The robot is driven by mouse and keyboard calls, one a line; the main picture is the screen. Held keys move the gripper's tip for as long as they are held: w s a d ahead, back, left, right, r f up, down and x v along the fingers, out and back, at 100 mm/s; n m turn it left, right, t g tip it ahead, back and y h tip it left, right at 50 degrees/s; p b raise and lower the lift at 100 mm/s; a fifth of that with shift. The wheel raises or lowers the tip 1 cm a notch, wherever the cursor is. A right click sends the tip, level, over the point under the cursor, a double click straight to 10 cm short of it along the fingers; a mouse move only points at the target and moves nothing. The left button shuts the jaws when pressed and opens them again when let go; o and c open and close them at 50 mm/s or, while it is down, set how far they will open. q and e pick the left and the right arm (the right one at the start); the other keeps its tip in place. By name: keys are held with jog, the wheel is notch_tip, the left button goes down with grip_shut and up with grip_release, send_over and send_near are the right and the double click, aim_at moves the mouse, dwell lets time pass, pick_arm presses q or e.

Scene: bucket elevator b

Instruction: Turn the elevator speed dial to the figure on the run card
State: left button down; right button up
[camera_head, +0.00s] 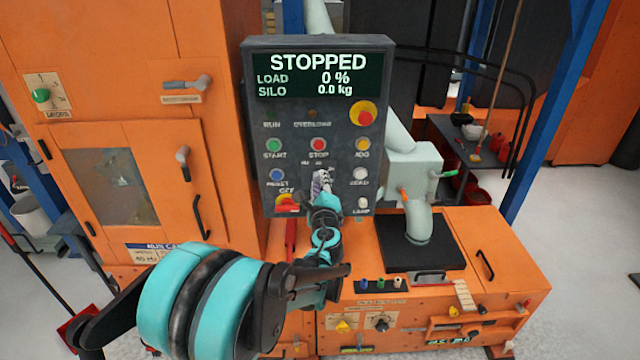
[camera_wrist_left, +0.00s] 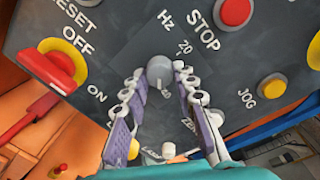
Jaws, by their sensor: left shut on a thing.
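The speed dial (camera_wrist_left: 160,72) is a small grey knob on the dark control panel (camera_head: 262,110), with "Hz" and "20" printed beside it. My left gripper (camera_head: 322,180) is at the lower middle of the panel. In the left wrist view its two fingers (camera_wrist_left: 158,80) are shut on the dial, one on each side. In the head view the gripper hides the dial. The dial's pointer setting is too unclear to read. A white card with a blue header (camera_head: 155,249) is on the orange cabinet, partly behind my left arm; its figures are not legible. My right gripper is not in view.
The panel display (camera_head: 318,74) reads STOPPED, load 0 %, silo 0.0 kg. Around the dial are the red stop button (camera_wrist_left: 235,10), the yellow jog button (camera_wrist_left: 271,87) and a red-on-yellow off/on switch (camera_wrist_left: 50,65). An orange machine bench (camera_head: 500,285) stands below right.

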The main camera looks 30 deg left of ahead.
pick_arm(q)
jog(key=shift+n, duration=0.6)
jog(key=c, duration=1.2)
grip_release()
jog(key=v, duration=1.2)
jog(key=shift+s+a, duration=0.1)
jog(key=shift+n, duration=0.3)
